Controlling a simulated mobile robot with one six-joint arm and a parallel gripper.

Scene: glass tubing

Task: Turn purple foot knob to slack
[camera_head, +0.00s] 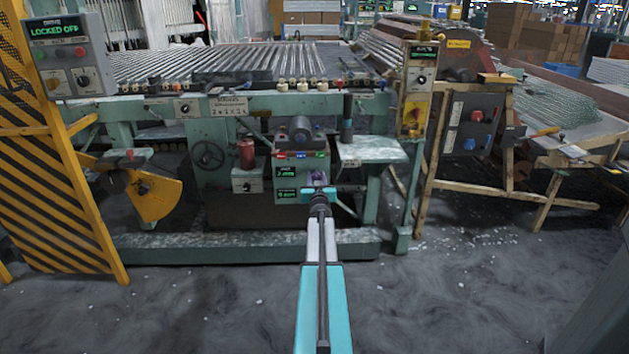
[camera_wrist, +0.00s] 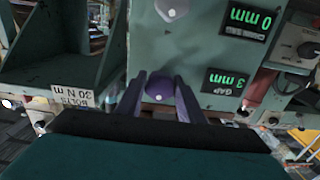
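The purple foot knob (camera_wrist: 160,84) shows in the wrist view on the green machine's face, with a white dot on it. My gripper (camera_wrist: 160,80) has one finger on each side of the knob, close against its sides. Whether both fingers press on it is not clear. In the head view my gripper (camera_head: 319,188) is at the small machine panel, and a little of the purple knob (camera_head: 318,177) shows just above it. In the wrist view, which is upside down, the green displays read "GAP 3 mm" (camera_wrist: 228,82) and "0 mm" (camera_wrist: 250,18).
A pale knob (camera_wrist: 171,8) sits on the same face. A red cylinder (camera_head: 246,153) and a handwheel (camera_head: 208,154) are left of the panel. A yellow guard (camera_head: 150,194) projects at the left. The machine's low green beam (camera_head: 230,246) runs along the floor; the floor before it is open.

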